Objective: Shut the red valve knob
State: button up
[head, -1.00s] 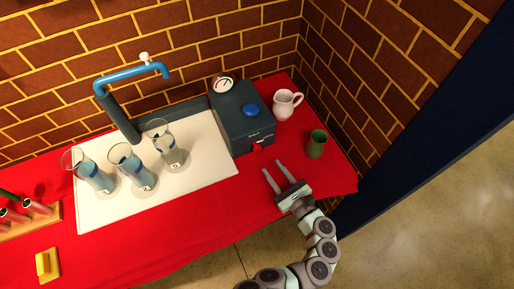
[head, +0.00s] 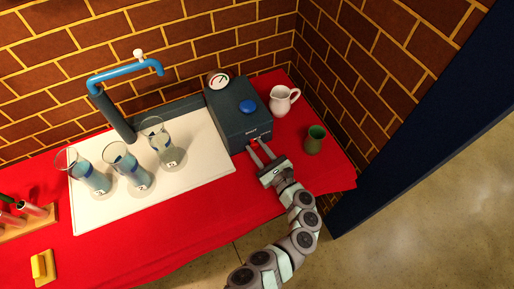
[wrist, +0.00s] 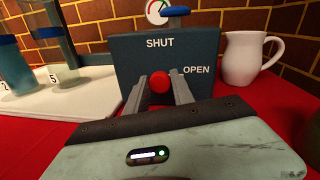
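The red valve knob (wrist: 159,82) is on the front face of a dark grey box (head: 238,112). In the wrist view the box face (wrist: 200,52) reads SHUT above the knob and OPEN to its right. My gripper (head: 258,144) is at the front of the box. Its two fingers stand apart, one on each side of the knob, and a gap seems to show between them and it. I cannot tell whether either finger touches it. In the head view the fingers mostly hide the knob.
A blue knob (head: 248,106) and a gauge (head: 218,81) are on top of the box. A white pitcher (head: 283,101) and a green cup (head: 315,140) stand to its right. Several glass vases, one of them nearest the box (head: 161,141), stand on a white tray (head: 196,176) at left.

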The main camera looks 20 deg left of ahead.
grip_shut()
jog(key=shift+n, duration=0.4)
jog(key=n+b, duration=0.1)
jog(key=n, duration=0.2)
jog(key=shift+n+h, duration=0.3)
jog(key=shift+n, duration=0.1)
jog(key=n+b, duration=0.1)
jog(key=n, duration=0.2)
jog(key=shift+s+a+h+b, duration=0.1)
jog(key=shift+h+b, duration=0.25)
jog(key=shift+h, duration=0.05)
jog(key=n+b, duration=0.3)
jog(key=n, duration=0.2)
jog(key=shift+f+h, duration=0.15)
jog(key=shift+h, duration=0.25)
jog(key=n+b, duration=0.3)
jog(key=shift+t+h, duration=0.4)
jog(key=shift+n, duration=0.4)
jog(key=shift+o, duration=1.2)
grip_release()
